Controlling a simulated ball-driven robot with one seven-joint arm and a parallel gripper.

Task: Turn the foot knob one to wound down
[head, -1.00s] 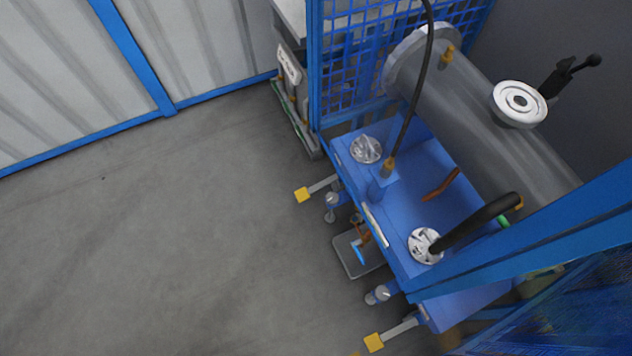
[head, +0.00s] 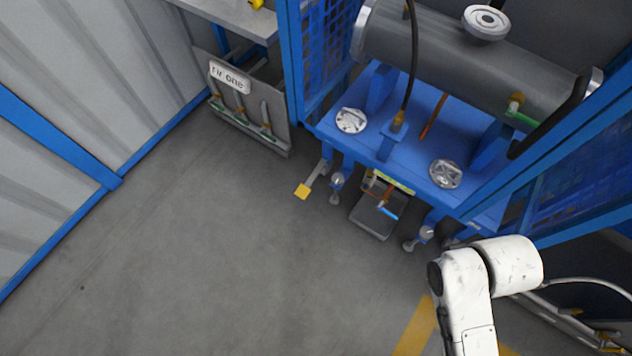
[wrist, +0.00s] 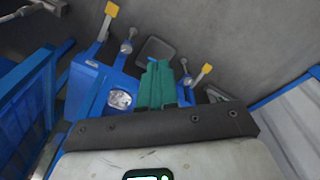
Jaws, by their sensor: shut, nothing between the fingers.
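A blue skid (head: 390,150) carries a grey cylinder. Below its front edge are two small foot knobs with pale round heads: a left one (head: 338,180) and a right one (head: 425,234). I cannot tell which is number one, nor how far either is wound. Two similar knobs show in the wrist view, one at left (wrist: 126,47) and one nearer the fingers (wrist: 187,81). My gripper (wrist: 158,66) has teal fingers, shut and empty. In the wrist view they overlap the skid's front edge, apart from both knobs as far as I can tell. The head view shows only my white arm.
A grey tray (head: 376,218) lies on the floor between the feet. A yellow-tipped bar (head: 303,191) juts out at left. Silver discs (head: 351,120) sit on the skid. Blue frame posts (head: 295,70) flank it. The floor (head: 220,250) in front is clear.

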